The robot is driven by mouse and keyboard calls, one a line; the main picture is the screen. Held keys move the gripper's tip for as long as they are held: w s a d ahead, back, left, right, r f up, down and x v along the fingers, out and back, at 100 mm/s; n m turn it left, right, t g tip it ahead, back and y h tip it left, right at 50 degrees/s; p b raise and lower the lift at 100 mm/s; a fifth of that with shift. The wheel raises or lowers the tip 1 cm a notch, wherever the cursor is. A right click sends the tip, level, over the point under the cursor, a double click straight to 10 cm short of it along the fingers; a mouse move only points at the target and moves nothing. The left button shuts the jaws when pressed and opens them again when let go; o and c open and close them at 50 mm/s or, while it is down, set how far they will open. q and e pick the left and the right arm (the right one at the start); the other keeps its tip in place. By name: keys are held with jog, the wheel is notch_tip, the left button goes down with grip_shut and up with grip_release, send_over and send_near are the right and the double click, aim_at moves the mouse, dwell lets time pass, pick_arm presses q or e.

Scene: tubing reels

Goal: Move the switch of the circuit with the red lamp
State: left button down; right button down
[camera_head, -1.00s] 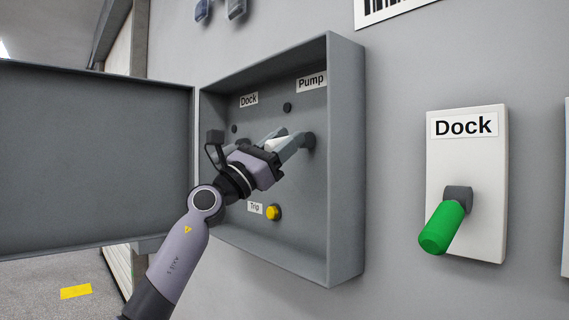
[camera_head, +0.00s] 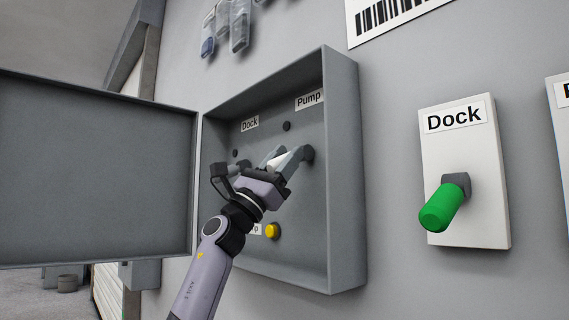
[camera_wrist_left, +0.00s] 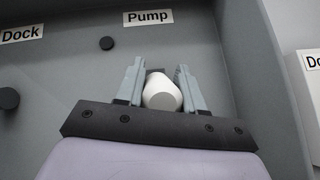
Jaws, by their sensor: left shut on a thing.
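An open grey box on the wall holds a "Pump" label (camera_head: 309,99) and a "Dock" label (camera_head: 249,123). A dark round lamp (camera_head: 286,126) is by the Pump label and another (camera_head: 235,153) is by the Dock label. Neither shows red. My left gripper (camera_head: 287,160) is inside the box, shut on the white switch handle (camera_wrist_left: 162,93) below the Pump label. In the left wrist view the handle sits between the two fingers. The Dock switch inside the box is mostly hidden behind my gripper. My right gripper is not in view.
The box door (camera_head: 95,170) stands open to the left. A yellow button (camera_head: 272,231) is low in the box, its label partly hidden by my arm. Right of the box, a white "Dock" plate (camera_head: 487,215) carries a green handle (camera_head: 443,208). Another plate is cut off at the right edge.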

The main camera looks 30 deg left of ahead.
pick_arm(q)
jog(key=c, duration=0.8)
grip_release()
jog(key=shift+v, duration=3.6)
